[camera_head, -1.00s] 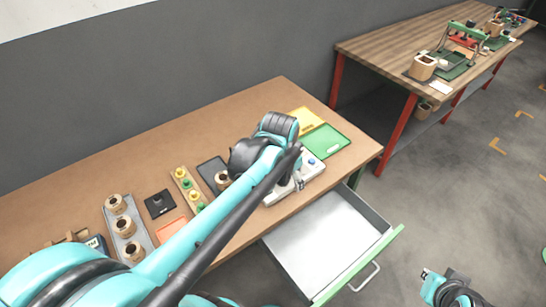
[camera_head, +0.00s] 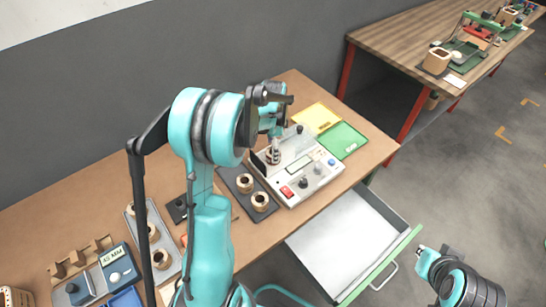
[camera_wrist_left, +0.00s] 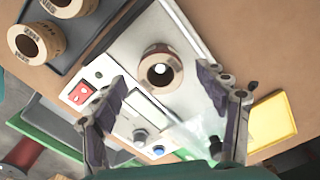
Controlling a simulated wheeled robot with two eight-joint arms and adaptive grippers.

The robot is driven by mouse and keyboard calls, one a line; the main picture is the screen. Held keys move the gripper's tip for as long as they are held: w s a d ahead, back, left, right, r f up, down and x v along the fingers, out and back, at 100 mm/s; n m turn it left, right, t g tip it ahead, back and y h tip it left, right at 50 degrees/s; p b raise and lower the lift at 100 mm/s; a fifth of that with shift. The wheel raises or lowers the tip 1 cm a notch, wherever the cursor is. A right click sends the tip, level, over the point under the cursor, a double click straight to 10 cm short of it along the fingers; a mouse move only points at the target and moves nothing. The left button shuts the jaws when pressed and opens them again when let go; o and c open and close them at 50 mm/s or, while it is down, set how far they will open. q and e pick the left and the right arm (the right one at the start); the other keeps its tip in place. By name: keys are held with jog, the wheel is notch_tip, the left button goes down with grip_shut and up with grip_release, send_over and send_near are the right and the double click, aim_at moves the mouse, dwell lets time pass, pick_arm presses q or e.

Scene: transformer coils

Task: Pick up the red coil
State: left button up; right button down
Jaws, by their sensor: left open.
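A coil with a reddish-brown winding (camera_wrist_left: 161,68) stands on the white tester in the left wrist view, around a pale post. My left gripper (camera_wrist_left: 168,118) is open and empty, its two fingers pointing towards this coil and apart from it. In the head view my left gripper (camera_head: 273,152) is over the tester's back left part, and the coil there is hard to make out. Two coils, one nearer the back (camera_head: 245,182) and one nearer the front (camera_head: 260,201), sit on a dark tray beside the tester. My right arm (camera_head: 455,282) is at the lower right; its fingers are unclear.
The tester (camera_head: 312,178) has a red switch and knobs. Yellow (camera_head: 316,117) and green (camera_head: 343,140) trays lie behind it. An open drawer (camera_head: 345,235) juts out in front. A light tray (camera_head: 172,268) with coils is partly hidden by my left arm.

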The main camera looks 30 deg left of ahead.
pick_arm(q)
notch_tip(320, 180, down, 4)
jog(key=shift+w+r+b, duration=0.1)
jog(key=shift+b, duration=0.55)
jog(key=c, duration=1.4)
jog(key=shift+r, duration=0.15)
